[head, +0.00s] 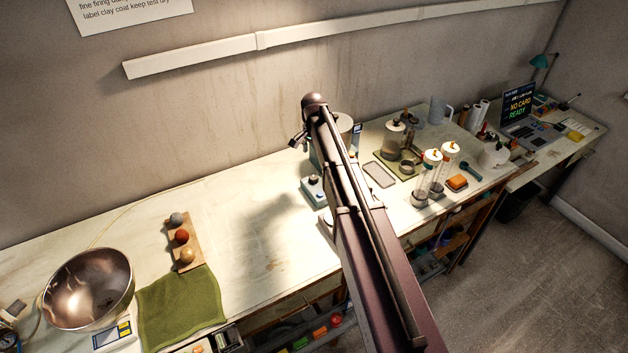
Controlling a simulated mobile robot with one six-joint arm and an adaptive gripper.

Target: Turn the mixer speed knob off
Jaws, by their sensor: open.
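The mixer, a pale teal and white machine, stands on the bench at mid-picture, and my arm covers much of it. Its teal housing shows left of the arm (319,153), and a rounded white top shows to the right (345,124). A small teal and white box (313,191) with a dark knob-like spot sits at its foot; I cannot read the knob's setting. My gripper (297,142) shows as small dark parts left of my arm's far end, beside the mixer's upper part. It is open, with nothing seen in it. Any contact is hidden.
Left on the bench are a metal bowl (88,290), a green cloth (180,306) and a wooden board (184,243) with three balls. To the right are a grey tray (380,174), clear cylinders, jars and a screen (519,102). The bench left of the mixer is clear.

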